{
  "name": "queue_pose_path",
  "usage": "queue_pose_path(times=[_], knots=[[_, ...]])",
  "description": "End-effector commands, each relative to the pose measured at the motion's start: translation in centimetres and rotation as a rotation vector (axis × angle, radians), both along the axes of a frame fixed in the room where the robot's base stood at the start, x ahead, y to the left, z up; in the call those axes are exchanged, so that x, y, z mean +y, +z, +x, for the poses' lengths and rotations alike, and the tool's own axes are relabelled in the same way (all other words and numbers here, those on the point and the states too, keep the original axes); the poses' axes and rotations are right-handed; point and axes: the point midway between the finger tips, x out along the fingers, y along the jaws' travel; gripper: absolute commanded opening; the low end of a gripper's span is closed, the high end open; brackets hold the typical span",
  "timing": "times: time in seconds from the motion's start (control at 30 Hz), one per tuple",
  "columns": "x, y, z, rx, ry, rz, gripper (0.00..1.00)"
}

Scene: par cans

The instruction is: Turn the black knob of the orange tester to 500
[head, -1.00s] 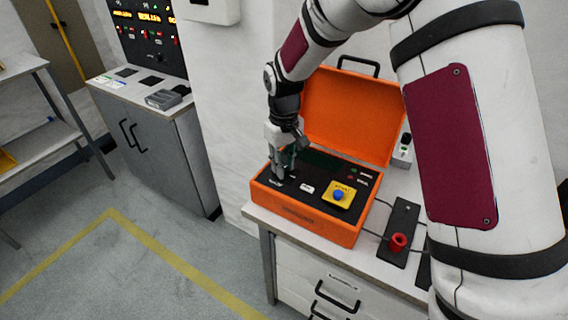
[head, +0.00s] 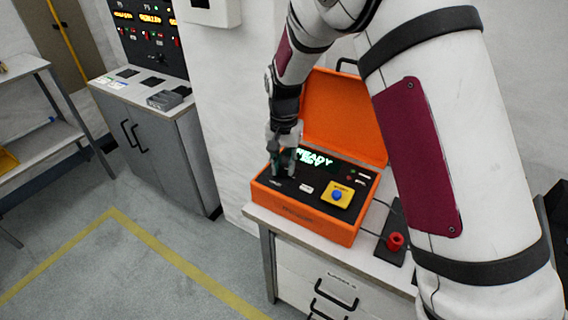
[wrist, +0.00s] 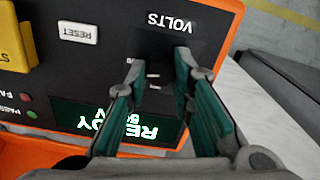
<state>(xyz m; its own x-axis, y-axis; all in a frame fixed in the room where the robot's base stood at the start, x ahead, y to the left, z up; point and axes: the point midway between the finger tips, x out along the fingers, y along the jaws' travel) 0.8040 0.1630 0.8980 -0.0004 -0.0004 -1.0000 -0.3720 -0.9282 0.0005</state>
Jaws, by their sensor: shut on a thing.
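The orange tester (head: 297,219) is an open case on the bench with its lid up. My gripper (head: 283,170) points down at the left part of its black panel. In the wrist view my gripper (wrist: 167,75) has its green-padded fingers shut on the black knob (wrist: 155,72), next to the VOLTS label (wrist: 171,20). The knob is dark against the panel and partly covered, so its pointer is unclear. The display (head: 315,157) glows green with READY and a second line. In the wrist view that line is upside down and partly hidden by a finger.
A yellow block with a blue button (head: 337,195) and a white RESET button (wrist: 77,32) are on the panel. A red part (head: 395,241) on a black plate lies right of the case. A grey cabinet (head: 158,146) stands left, with open floor in front.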

Motion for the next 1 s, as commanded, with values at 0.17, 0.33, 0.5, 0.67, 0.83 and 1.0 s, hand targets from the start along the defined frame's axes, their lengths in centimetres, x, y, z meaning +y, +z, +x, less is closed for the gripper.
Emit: queue_pose_path(times=[0.17,0.33,0.5,0.67,0.83,1.0], knots=[[0.10,0.01,-0.10,0.001,-0.106,0.000,0.00],[0.11,-0.02,-0.08,0.001,-0.174,0.000,0.00],[0.13,-0.04,-0.06,0.001,-0.208,0.002,0.00],[0.14,-0.05,-0.05,0.001,-0.220,0.002,0.00],[0.14,-0.05,-0.04,0.001,-0.220,0.002,0.00],[0.15,-0.05,-0.04,0.000,-0.219,0.001,0.29]])
